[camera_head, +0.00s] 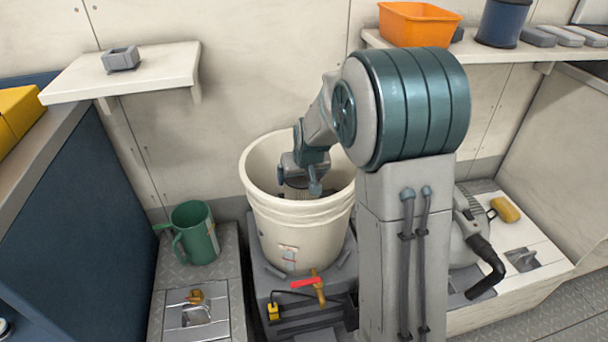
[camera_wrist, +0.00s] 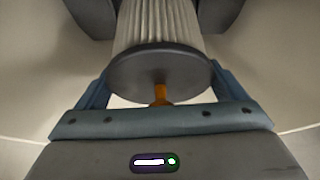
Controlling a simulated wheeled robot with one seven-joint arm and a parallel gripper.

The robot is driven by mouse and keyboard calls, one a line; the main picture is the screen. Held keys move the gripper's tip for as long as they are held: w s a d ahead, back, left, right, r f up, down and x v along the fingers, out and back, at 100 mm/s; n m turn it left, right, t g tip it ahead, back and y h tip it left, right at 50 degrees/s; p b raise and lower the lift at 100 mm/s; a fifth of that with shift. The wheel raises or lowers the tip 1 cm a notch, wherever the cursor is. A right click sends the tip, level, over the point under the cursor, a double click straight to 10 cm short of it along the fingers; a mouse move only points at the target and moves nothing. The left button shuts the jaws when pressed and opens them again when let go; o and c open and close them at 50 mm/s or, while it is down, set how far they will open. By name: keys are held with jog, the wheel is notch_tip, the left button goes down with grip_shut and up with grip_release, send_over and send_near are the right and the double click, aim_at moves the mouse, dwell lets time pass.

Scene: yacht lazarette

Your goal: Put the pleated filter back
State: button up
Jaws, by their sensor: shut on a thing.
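The pleated filter (camera_wrist: 158,22) is a pale ribbed cylinder with a dark round end cap, seen close up in the wrist view. An orange-brown stub (camera_wrist: 160,95) shows just beyond the cap's edge. My gripper (camera_head: 300,184) is shut on the filter, with a dark jaw on each side of it. In the head view my gripper reaches down inside the cream bucket (camera_head: 303,222), and a little of the filter (camera_head: 297,193) shows below the jaws. The bucket's bottom and the filter's lower end are hidden in the head view.
The bucket's wall surrounds my gripper. A green jug (camera_head: 196,235) stands to the left. A red-handled valve (camera_head: 308,284) is in front of the bucket. A wall shelf (camera_head: 160,72) holds a small grey box. An orange bin (camera_head: 418,24) sits on the right shelf. A grey machine with a black hose (camera_head: 487,262) stands right.

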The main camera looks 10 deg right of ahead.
jog(key=shift+f, duration=0.1)
jog(key=shift+f+b, duration=0.5)
jog(key=shift+f, duration=0.1)
